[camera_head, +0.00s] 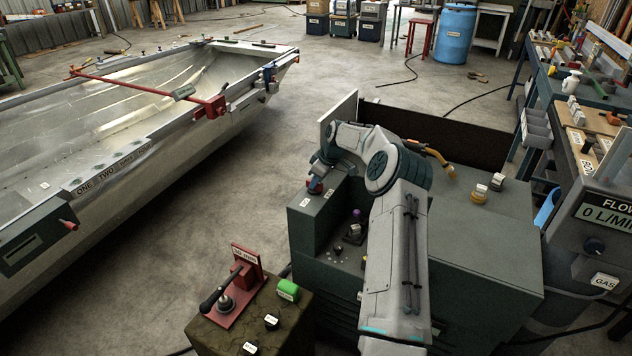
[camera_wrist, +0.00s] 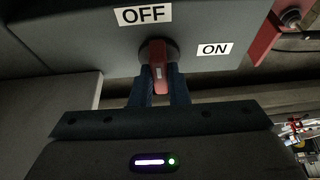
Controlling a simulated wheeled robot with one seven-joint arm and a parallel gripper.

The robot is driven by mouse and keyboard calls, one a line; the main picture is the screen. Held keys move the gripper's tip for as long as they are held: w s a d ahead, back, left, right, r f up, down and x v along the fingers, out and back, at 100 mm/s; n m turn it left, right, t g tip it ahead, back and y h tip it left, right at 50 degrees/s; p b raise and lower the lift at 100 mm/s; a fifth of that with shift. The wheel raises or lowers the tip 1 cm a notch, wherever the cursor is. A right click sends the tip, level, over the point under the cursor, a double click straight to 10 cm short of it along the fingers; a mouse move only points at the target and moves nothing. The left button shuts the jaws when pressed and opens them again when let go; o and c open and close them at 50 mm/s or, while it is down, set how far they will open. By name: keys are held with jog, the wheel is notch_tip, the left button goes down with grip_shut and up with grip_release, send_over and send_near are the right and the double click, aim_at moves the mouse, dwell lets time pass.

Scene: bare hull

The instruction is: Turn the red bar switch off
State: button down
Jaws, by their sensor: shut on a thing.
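The red bar switch (camera_wrist: 157,54) sits on a round dark base on a grey panel in the wrist view. Its bar stands nearly upright in that picture, its upper end toward the OFF label (camera_wrist: 143,15). The ON label (camera_wrist: 214,49) is to its right. My gripper (camera_wrist: 160,84) is shut on the bar, with a dark blue finger on each side of it. In the head view my gripper (camera_head: 315,186) is at the upper left end of the dark green cabinet (camera_head: 470,240); the switch there is too small to make out clearly.
A brown box (camera_head: 215,335) with a red lever stand (camera_head: 245,283) and a green button (camera_head: 288,290) is in front. A metal hull (camera_head: 130,100) lies to the left. A workbench (camera_head: 575,100) and a FLOW panel (camera_head: 605,215) are at right. Open floor lies between hull and cabinet.

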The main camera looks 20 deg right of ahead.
dwell(0.4)
jog(key=c, duration=1.4)
grip_release()
jog(key=shift+r, duration=0.15)
jog(key=b+v, duration=0.1)
jog(key=v, duration=1.2)
jog(key=shift+r+b, duration=0.25)
jog(key=shift+b, duration=0.05)
jog(key=shift+d, duration=0.1)
jog(key=s+a+r+m+h, duration=0.1)
jog(key=s+a+r, duration=0.2)
jog(key=s+a, duration=0.3)
jog(key=s+a+r+g+h, duration=0.1)
jog(key=s+a+r, duration=0.1)
jog(key=s+a, duration=0.35)
jog(key=s+a+r+m+h, duration=0.1)
jog(key=s+a+r, duration=0.25)
jog(key=a, duration=0.45)
jog(key=s+a+f+m, duration=0.2)
jog(key=s, duration=1.1)
jog(key=s+a+f+m, duration=0.3)
jog(key=s, duration=1)
jog(key=shift+a+m, duration=0.3)
